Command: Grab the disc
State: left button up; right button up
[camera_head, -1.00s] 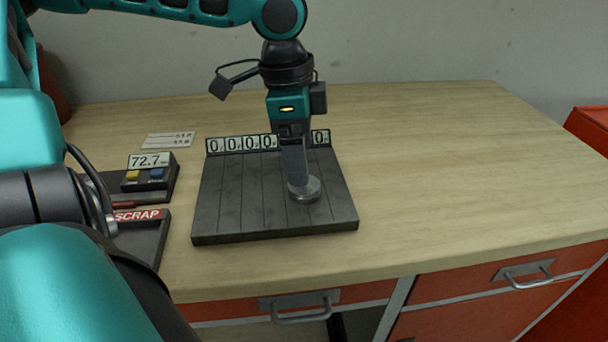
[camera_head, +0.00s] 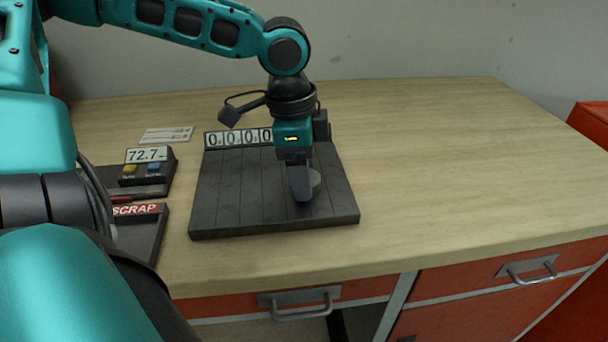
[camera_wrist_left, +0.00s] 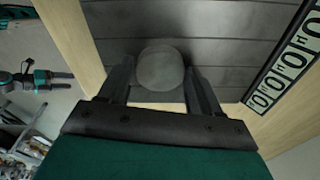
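The grey round disc (camera_wrist_left: 160,68) lies on the dark grooved board (camera_head: 228,205). In the head view the disc (camera_head: 315,181) is partly hidden behind my left gripper (camera_head: 303,192). In the left wrist view my left gripper (camera_wrist_left: 160,84) is open, with one finger on each side of the disc. The gaps between fingers and disc are small; I cannot tell whether either finger touches it. My right gripper (camera_wrist_left: 62,80) shows small at the left of the left wrist view, away from the board, with its fingers apart.
A row of number labels (camera_head: 238,138) runs along the board's back edge. To the left are a scale reading 72.7 (camera_head: 148,156), a tray marked SCRAP (camera_head: 137,210) and a paper slip (camera_head: 167,134). The bench (camera_head: 450,160) is clear on the right.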

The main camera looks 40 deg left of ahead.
pick_arm(q)
jog(key=c, duration=0.9)
jog(key=shift+c, duration=0.3)
jog(key=shift+r, duration=0.15)
